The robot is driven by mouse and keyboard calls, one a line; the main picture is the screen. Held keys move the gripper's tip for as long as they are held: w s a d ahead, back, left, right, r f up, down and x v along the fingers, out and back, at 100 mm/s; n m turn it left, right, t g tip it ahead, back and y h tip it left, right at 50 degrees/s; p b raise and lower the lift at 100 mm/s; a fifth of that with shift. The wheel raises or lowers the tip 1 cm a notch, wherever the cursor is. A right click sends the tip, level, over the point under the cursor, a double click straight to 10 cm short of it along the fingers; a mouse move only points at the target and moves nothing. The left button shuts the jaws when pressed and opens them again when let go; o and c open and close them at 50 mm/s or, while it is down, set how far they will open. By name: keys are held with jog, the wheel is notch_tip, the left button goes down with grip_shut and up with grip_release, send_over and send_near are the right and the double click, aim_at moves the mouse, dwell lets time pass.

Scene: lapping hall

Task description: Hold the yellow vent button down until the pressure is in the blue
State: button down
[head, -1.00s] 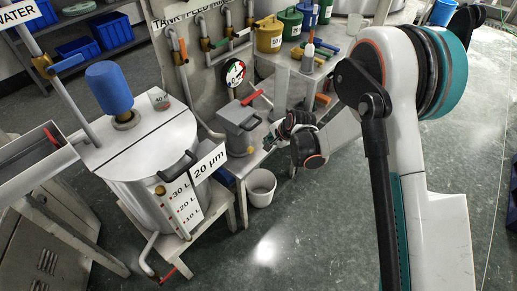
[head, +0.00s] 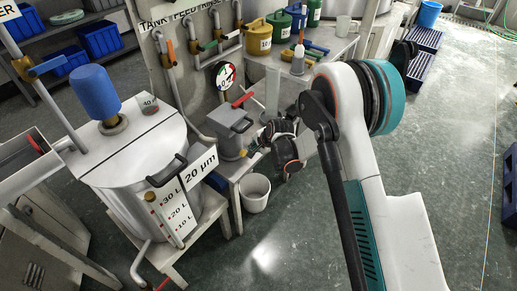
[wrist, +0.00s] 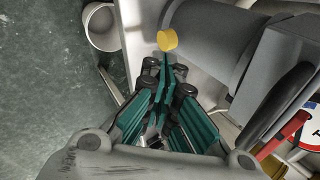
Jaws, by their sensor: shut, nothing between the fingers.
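The yellow vent button (wrist: 167,40) sticks out from the side of the grey pressure pot (wrist: 215,38) in the wrist view. My gripper (wrist: 164,64) is shut and empty, its fingertips right at the button's near edge. I cannot tell whether they touch it or whether the button is pressed. In the head view my gripper (head: 254,148) is beside the lower right side of the pot (head: 228,135). The round pressure gauge (head: 225,75) stands above the pot, with coloured bands on its face; its needle is too small to read. Part of the gauge (wrist: 309,132) shows in the wrist view.
A red-handled lever (head: 243,100) sits over the pot. A white bucket (head: 255,193) stands on the floor below my gripper. A large tank (head: 135,165) is at the left. Coloured cans and a bottle (head: 298,62) stand on the bench behind. The floor at right is mostly clear.

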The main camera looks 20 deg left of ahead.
jog(key=b+x, duration=0.2)
jog(key=x, duration=0.3)
jog(key=shift+w+a+f, duration=0.1)
jog(key=shift+f, duration=0.2)
jog(key=shift+a, duration=0.1)
jog(key=shift+w+a+f, duration=0.25)
jog(key=shift+w+a, duration=0.15)
jog(key=shift+a, duration=0.45)
dwell(2.5)
jog(key=shift+r, duration=0.25)
jog(key=p+v, duration=0.4)
jog(key=v, duration=0.9)
jog(key=shift+s+d+r+p, duration=0.2)
jog(key=shift+d+p, duration=0.2)
